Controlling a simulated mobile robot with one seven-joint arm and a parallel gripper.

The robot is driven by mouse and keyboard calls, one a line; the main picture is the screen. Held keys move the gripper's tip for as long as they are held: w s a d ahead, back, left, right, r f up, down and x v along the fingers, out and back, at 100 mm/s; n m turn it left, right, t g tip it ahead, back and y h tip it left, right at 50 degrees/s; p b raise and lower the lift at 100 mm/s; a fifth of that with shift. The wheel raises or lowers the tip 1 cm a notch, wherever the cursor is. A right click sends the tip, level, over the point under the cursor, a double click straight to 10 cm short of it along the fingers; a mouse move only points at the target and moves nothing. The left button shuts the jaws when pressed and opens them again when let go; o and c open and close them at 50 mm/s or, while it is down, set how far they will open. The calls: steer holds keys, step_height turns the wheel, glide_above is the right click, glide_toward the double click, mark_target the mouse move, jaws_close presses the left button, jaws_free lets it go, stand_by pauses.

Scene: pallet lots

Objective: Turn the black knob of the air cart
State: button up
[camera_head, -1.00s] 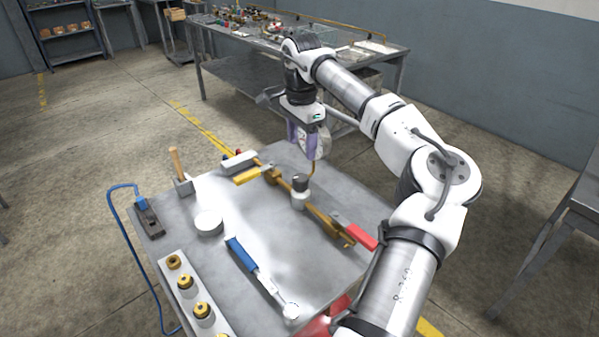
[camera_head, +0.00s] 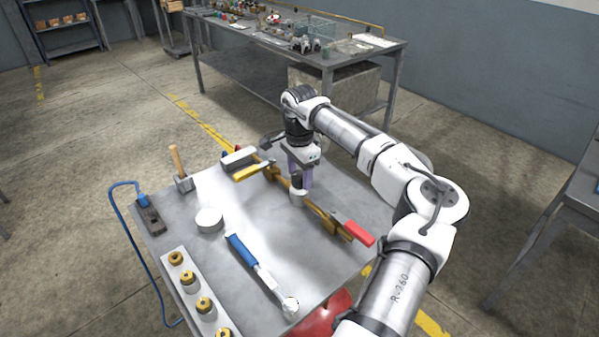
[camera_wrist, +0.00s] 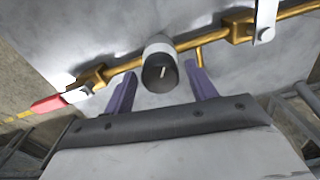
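The black knob (camera_wrist: 158,73) with a white pointer mark sits on top of a white cylindrical body on the brass pipe; the mark is slightly tilted. The white body also shows in the head view (camera_head: 297,198), just below my gripper. My gripper (camera_head: 300,181) points down over the knob. In the wrist view its two purple fingers (camera_wrist: 161,82) are apart, one on each side of the knob, with gaps between them and it. The grey cart top (camera_head: 240,215) carries the pipe.
The brass pipe (camera_head: 322,215) runs across the cart, with a red-handled valve (camera_head: 357,232) on one end and a yellow handle (camera_head: 248,173) on the other. A blue-handled tool (camera_head: 243,250), white disc (camera_head: 209,220), hammer (camera_head: 178,165) and strip of brass fittings (camera_head: 190,283) lie nearby.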

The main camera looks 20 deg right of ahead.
steer(key=c, duration=0.8)
steer(key=shift+f+m+b, duration=0.1)
steer(key=shift+m+b, duration=0.55)
steer(key=shift+m, duration=0.25)
steer(key=shift+m+b, duration=0.45)
steer(key=shift+m, duration=1.25)
steer(key=o, duration=1)
steer(key=shift+r, duration=0.25)
